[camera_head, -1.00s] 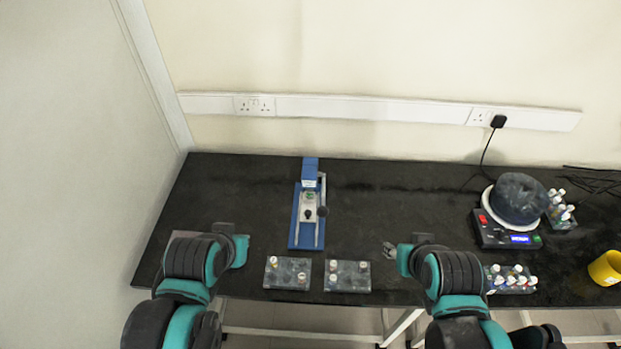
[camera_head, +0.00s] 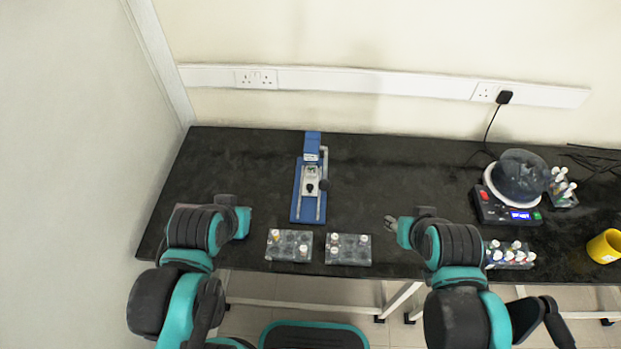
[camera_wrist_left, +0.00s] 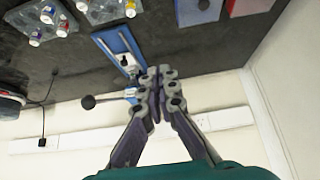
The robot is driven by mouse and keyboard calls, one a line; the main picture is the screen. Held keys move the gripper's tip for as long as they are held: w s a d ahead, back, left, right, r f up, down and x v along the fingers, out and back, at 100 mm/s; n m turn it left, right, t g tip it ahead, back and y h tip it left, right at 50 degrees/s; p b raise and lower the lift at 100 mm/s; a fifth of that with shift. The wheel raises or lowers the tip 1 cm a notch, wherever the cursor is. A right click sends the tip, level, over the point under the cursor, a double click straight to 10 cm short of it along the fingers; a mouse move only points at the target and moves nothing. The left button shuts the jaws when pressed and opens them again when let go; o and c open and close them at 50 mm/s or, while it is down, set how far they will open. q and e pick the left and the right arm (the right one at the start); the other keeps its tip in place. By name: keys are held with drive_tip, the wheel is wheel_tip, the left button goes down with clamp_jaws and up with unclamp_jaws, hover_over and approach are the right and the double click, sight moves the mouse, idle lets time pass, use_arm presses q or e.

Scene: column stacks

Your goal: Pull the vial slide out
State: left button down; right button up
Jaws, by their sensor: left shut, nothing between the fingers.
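Two vial racks (camera_head: 289,245) (camera_head: 348,249) sit at the front edge before the rig. A stirrer (camera_head: 507,208) with a dark bowl, more vial racks (camera_head: 510,256) and a yellow cup (camera_head: 606,246) stand at the right. The table's middle is clear.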

use_arm(q)
drive_tip(key=c, duration=1.6)
unclamp_jaws()
drive_tip(key=shift+w, duration=0.1)
drive_tip(key=shift+c, duration=0.2)
drive_tip(key=shift+o, duration=1.4)
drive_tip(key=shift+w+d, duration=0.2)
drive_tip(key=shift+w, duration=0.15)
drive_tip(key=m+g+h+b, duration=0.35)
drive_tip(key=m+b, duration=0.25)
drive_tip(key=m, duration=0.3)
approach(309, 187)
drive_tip(key=shift+g, duration=0.25)
drive_tip(key=b+x, duration=0.1)
drive_tip(key=x, duration=0.1)
drive_tip(key=b+x, duration=0.1)
drive_tip(key=x, duration=0.2)
drive_tip(key=b+x, duration=0.1)
drive_tip(key=x, duration=0.2)
drive_tip(key=shift+w+d+f, duration=0.1)
drive_tip(key=shift+w+d, duration=0.05)
drive_tip(key=shift+w, duration=0.25)
clamp_jaws()
